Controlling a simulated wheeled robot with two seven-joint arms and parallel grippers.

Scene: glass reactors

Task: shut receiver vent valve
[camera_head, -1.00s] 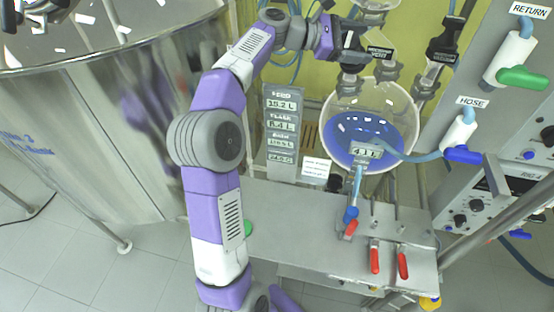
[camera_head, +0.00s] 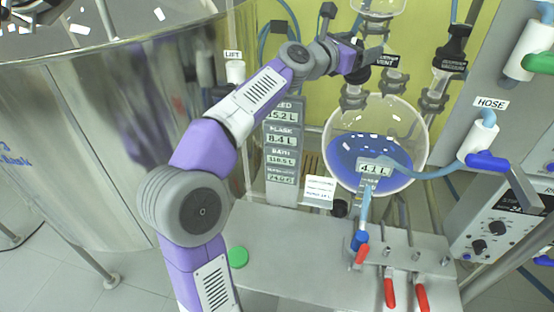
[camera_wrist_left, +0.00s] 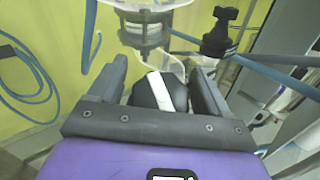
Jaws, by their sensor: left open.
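The receiver vent valve shows in the head view as a dark knob (camera_head: 357,75) beside a black label reading VENT (camera_head: 386,61), above the round glass receiver (camera_head: 405,125) with blue liquid. My left gripper (camera_head: 370,59) is at this knob and partly hides it. In the left wrist view, my open left gripper (camera_wrist_left: 160,80) has one finger on each side of a black knob with a white stripe (camera_wrist_left: 160,92). A gap shows between the left finger and the knob; contact on the right side is unclear. My right gripper is not in view.
Another black valve (camera_head: 454,45) stands to the right; it also shows in the left wrist view (camera_wrist_left: 220,35). A blue hose valve (camera_head: 486,161) is on the right panel. A steel vessel (camera_head: 100,110) fills the left. Red-handled valves (camera_head: 390,292) line the bench (camera_head: 290,250).

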